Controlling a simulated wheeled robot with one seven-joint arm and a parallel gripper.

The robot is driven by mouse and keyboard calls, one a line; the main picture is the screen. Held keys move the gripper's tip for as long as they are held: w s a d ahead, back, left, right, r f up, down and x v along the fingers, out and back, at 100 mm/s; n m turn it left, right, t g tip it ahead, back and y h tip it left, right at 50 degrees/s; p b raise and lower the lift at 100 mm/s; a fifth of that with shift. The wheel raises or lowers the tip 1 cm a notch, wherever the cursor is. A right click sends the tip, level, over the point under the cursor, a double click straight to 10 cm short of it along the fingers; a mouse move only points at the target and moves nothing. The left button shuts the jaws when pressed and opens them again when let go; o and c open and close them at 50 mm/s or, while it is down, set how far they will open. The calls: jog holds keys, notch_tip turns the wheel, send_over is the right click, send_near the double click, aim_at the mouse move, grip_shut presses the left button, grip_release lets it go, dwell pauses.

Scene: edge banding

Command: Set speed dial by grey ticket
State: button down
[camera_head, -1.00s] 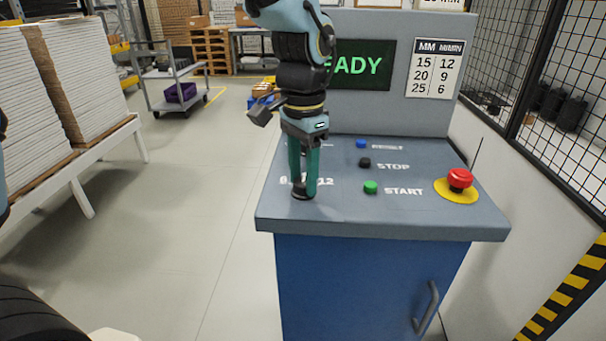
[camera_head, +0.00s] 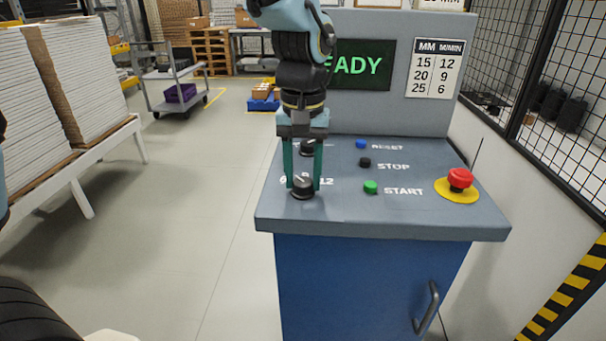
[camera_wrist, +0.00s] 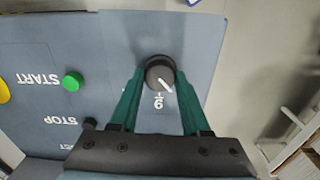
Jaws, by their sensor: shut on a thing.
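The black speed dial (camera_head: 302,188) sits at the front left of the grey console top (camera_head: 350,210). My gripper (camera_head: 303,181) points down with its green fingers shut on the dial, one on each side. In the wrist view the dial (camera_wrist: 160,73) shows a white pointer line slanting toward lower right, off to the right of the upside-down middle numeral (camera_wrist: 158,100). The fingers hide part of the scale; the 12 shows in the head view. A chart (camera_head: 436,68) pairs MM 15, 20, 25 with M/MIN 12, 9, 6. I cannot make out a grey ticket.
A second black knob (camera_head: 307,146) stands behind the dial. Blue RESET (camera_head: 361,144), black STOP (camera_head: 365,162) and green START (camera_head: 370,187) buttons lie to its right, then a red emergency stop (camera_head: 459,179). A screen (camera_head: 362,66) ends in "EADY". Mesh fencing is at right.

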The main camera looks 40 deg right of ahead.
aim_at(302, 181)
jog(key=shift+n, duration=0.4)
jog(key=shift+c, duration=1.8)
grip_release()
notch_tip(302, 181, up, 11)
jog(key=b, duration=0.1)
jog(key=shift+b, duration=0.4)
jog(key=shift+f, duration=0.15)
